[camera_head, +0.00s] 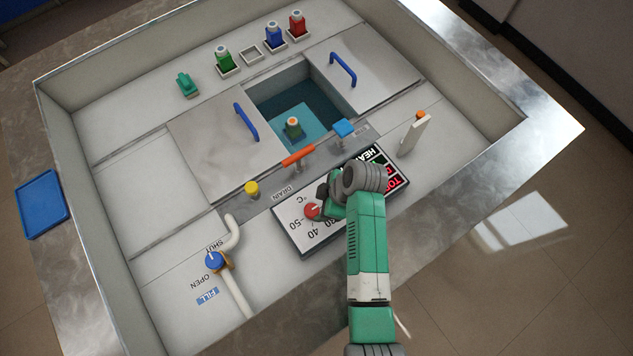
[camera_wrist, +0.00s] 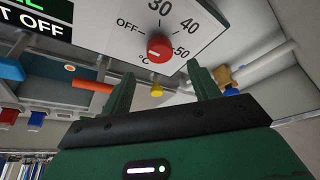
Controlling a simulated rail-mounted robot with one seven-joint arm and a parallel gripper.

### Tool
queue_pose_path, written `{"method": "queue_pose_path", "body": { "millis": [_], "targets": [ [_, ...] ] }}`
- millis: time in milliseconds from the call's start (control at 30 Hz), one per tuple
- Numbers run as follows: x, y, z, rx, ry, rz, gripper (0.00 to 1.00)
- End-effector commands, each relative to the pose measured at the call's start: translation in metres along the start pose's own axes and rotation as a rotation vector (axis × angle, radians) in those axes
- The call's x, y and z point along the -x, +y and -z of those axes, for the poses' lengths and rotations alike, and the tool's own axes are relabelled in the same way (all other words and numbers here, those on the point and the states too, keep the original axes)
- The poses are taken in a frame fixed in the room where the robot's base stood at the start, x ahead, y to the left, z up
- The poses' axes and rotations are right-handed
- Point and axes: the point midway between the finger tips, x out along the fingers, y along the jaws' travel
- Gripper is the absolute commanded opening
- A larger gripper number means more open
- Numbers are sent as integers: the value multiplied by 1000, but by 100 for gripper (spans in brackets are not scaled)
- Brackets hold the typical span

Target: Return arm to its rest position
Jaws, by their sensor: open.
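My green arm (camera_head: 367,240) reaches up from the bottom of the head view over the temperature panel. My gripper (camera_wrist: 163,85) is open in the wrist view, with two green fingers apart and nothing between them. The red dial (camera_wrist: 160,48) on the white panel lies just beyond the fingertips, apart from them. In the head view the red dial (camera_head: 312,211) shows beside the arm's end. The fingers are mostly hidden there by the wrist.
Nearby are an orange drain handle (camera_head: 298,156), a yellow knob (camera_head: 252,188), a blue fill valve (camera_head: 213,260) and a white lever (camera_head: 416,134). Several bottles stand at the back. A blue tray (camera_head: 42,204) lies left.

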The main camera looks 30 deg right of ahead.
Motion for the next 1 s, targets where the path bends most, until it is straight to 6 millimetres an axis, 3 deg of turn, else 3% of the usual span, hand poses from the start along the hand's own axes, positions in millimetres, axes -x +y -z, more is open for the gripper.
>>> {"method": "queue_pose_path", "body": {
  "millis": [133,667,733,867,1000],
  "targets": [
    [12,0,0,0,0,-1,61],
    [12,0,0,0,0,-1,61],
    [20,5,7,-3,0,-23,61],
    [71,40,56,-37,22,-200,61],
    [162,78,141,-106,135,-475,61]
  ]
}}
